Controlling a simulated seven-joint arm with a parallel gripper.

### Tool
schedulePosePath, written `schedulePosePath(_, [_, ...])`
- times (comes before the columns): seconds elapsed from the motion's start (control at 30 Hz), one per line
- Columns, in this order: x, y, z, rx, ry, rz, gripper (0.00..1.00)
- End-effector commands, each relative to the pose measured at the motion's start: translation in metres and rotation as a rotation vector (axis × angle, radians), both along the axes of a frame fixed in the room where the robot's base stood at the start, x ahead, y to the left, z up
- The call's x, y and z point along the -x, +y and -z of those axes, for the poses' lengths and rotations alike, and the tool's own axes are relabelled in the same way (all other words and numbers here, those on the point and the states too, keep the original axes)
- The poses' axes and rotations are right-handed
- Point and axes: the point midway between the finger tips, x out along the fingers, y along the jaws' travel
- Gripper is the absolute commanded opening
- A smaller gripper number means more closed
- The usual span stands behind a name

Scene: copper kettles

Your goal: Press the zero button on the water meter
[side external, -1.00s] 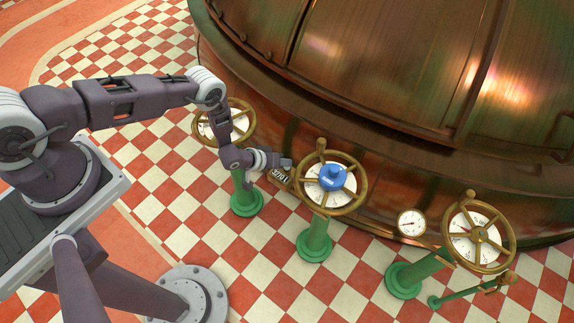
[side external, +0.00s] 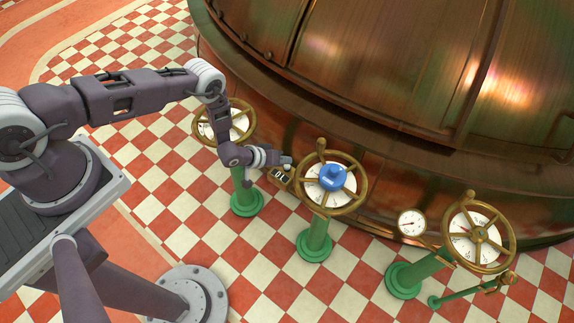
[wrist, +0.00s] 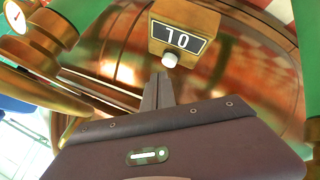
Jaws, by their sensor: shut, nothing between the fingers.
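The water meter is a small brass box with a dark display (side external: 280,176), between the left and middle handwheels. My gripper (side external: 287,160) is shut and empty, beside the meter in the side view. In the wrist view its closed fingertips (wrist: 160,76) point at the button and lie very near it. I cannot tell whether they touch.
The middle brass handwheel with a blue hub (side external: 332,177) stands just right of my gripper. Another handwheel (side external: 223,122) is left, near my forearm. A round gauge (side external: 412,223) and a third wheel (side external: 479,234) are farther right. The copper kettle (side external: 370,80) rises behind.

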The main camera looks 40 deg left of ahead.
Motion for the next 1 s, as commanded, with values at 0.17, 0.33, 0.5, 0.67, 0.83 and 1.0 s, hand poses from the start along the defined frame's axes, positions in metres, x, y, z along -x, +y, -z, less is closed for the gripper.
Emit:
schedulePosePath(0.17, [0.0,0.0,-0.001,0.0,-0.001,0.0,0.0])
schedulePosePath(0.33, [-0.001,0.0,-0.004,0.001,-0.001,-0.001,0.0])
schedulePosePath(0.5, [-0.001,0.0,-0.02,0.001,-0.001,-0.001,0.0])
schedulePosePath(0.67, [-0.001,0.0,-0.037,0.001,-0.002,-0.001,0.0])
schedulePosePath(0.83, [0.0,0.0,-0.049,0.0,-0.001,-0.001,0.0])
schedulePosePath(1.0, [0.0,0.0,-0.051,0.001,-0.001,-0.001,0.0])
